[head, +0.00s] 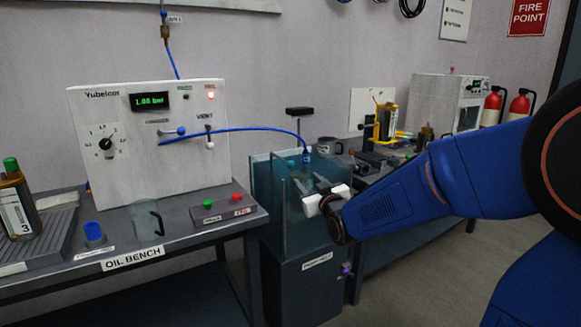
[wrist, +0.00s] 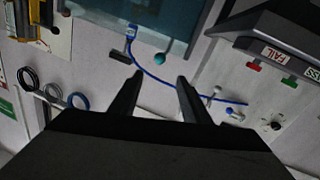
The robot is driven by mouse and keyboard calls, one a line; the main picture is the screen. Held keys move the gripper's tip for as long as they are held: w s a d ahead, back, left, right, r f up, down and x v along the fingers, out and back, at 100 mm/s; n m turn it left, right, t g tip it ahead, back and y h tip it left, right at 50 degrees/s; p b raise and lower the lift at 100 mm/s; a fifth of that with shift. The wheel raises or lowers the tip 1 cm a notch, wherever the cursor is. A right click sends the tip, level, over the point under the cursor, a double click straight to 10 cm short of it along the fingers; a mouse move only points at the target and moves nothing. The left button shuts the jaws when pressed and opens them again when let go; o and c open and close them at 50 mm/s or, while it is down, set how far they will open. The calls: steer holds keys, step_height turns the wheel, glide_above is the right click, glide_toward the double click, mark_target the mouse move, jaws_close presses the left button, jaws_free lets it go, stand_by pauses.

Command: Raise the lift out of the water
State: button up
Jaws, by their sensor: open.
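A glass-walled water tank (head: 268,200) stands on a dark cabinet at the right end of the oil bench. A blue fitting (head: 306,156) on the end of a blue hose (head: 240,130) shows at the tank; it also shows in the wrist view (wrist: 131,31). A teal ball knob (head: 291,163) is on the tank's far side, and in the wrist view (wrist: 159,58) it lies beyond my fingertips. I cannot tell which part is the lift; its submerged part is not clear. My gripper (head: 308,182) is open and empty at the tank, apart from the knob in the wrist view (wrist: 158,78).
A black T-shaped bar (head: 299,110) rises behind the tank. The white test panel (head: 150,140) stands to the left, with green and red buttons (head: 222,204) in front. A purple-handled valve (head: 346,269) is on the cabinet. Another cluttered bench (head: 385,165) lies behind my arm.

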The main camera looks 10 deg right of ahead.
mark_target(292, 166)
steer(key=w, duration=0.5)
steer(key=w+a, duration=0.1)
steer(key=w, duration=0.5)
steer(key=w+a, duration=0.1)
steer(key=w, duration=0.4)
steer(key=shift+w, duration=0.2)
steer(key=shift+c, duration=0.6)
jaws_close()
